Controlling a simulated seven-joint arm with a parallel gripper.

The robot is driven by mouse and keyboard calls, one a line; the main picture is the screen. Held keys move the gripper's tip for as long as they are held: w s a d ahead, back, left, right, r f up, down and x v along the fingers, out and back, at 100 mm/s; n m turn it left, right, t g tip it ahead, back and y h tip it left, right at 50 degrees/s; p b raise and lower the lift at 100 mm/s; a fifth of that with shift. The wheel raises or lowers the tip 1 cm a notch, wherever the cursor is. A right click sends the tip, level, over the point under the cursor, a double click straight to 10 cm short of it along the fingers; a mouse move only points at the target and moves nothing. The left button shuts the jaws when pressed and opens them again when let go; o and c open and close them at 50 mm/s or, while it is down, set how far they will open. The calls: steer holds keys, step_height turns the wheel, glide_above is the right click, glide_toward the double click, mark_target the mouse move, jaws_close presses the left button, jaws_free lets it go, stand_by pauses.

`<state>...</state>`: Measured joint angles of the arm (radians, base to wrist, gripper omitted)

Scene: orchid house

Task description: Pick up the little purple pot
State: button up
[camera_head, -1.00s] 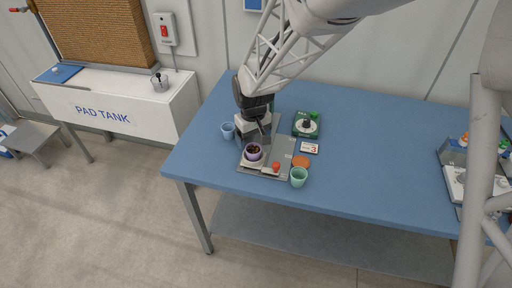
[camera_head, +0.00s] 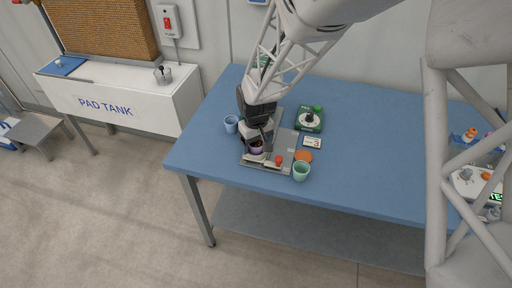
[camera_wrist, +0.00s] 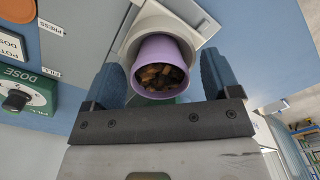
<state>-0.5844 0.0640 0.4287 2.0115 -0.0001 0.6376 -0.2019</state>
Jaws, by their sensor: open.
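The little purple pot (camera_wrist: 159,50) holds brown bark-like pieces and sits in a pale round holder (camera_wrist: 128,32) in the wrist view. It also shows in the head view (camera_head: 256,149), partly hidden by my gripper. My gripper (camera_wrist: 165,82) is open, with one blue finger on each side of the pot. A small gap seems to show between each finger and the pot wall; I cannot tell whether either touches.
On the blue table (camera_head: 370,160) stand a light blue cup (camera_head: 231,124) to the left, a mint green cup (camera_head: 301,171), an orange disc (camera_head: 303,155), a red knob (camera_head: 279,160) and a green dosing device (camera_head: 309,119). The table's middle right is clear.

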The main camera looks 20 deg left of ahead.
steer(key=c, duration=1)
steer(key=shift+o, duration=0.2)
steer(key=shift+r, duration=0.1)
steer(key=shift+r, duration=0.65)
step_height(320, 180, up, 2)
steer(key=shift+r, duration=0.1)
steer(key=s+d+r, duration=0.1)
steer(key=s+d, duration=0.7)
steer(key=s, duration=0.5)
steer(key=shift+s+d+r, duration=0.15)
steer(key=shift+s+d, duration=0.1)
